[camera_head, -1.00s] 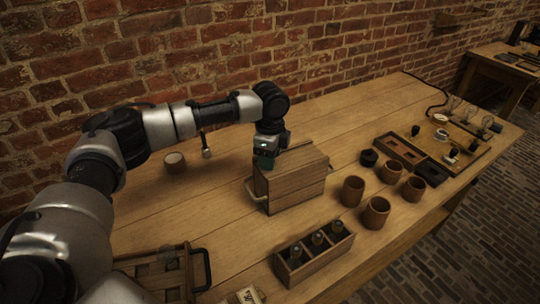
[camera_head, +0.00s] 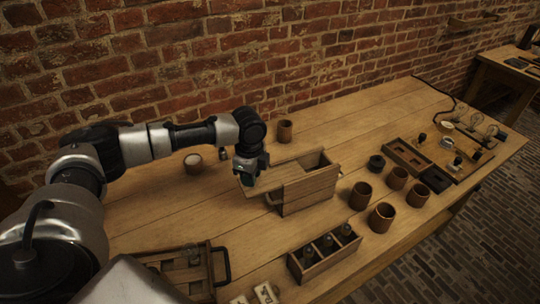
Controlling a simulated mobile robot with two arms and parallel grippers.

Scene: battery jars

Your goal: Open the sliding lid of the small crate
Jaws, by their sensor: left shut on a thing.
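The small wooden crate (camera_head: 310,194) stands on the workbench, near the middle of the head view. Its flat sliding lid (camera_head: 284,178) sticks out past the crate's left end, and the right part of the top is open with a dark inside showing. My left gripper (camera_head: 249,179) is shut on the lid's left end, pointing down. The exact finger contact is hard to see. My right gripper is not in view.
Several brown clay jars (camera_head: 382,216) stand right of the crate. A three-slot wooden box (camera_head: 325,257) with bottles is in front. A wooden tray (camera_head: 186,276) with a dark handle lies front left. A small cup (camera_head: 194,163) and a brown jar (camera_head: 285,131) stand behind.

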